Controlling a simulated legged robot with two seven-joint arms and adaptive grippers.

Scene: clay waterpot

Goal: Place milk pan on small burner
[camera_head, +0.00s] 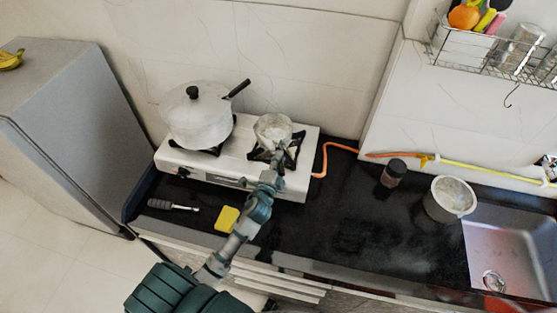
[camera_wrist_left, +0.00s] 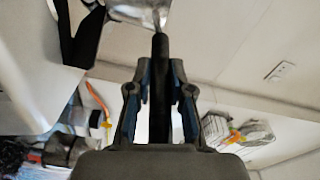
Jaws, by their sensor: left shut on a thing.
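The milk pan (camera_head: 273,128), a small silvery pan, is over the small burner (camera_head: 291,155) at the right end of the white stove. Its metal body also shows at the top of the left wrist view (camera_wrist_left: 140,10). I cannot tell whether it rests fully on the burner's black supports or hangs just above them. My left gripper (camera_head: 274,172) is in front of the burner, shut on the pan's dark handle (camera_wrist_left: 161,75), which runs between its fingers. My right gripper is in neither view.
A large lidded pot (camera_head: 197,120) stands on the stove's left burner, its dark handle pointing right. A yellow sponge (camera_head: 227,218) and a dark-handled tool (camera_head: 172,206) lie in front. An orange hose (camera_head: 335,147), a jar (camera_head: 394,172), a pot (camera_head: 449,199) and a sink (camera_head: 512,245) are right.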

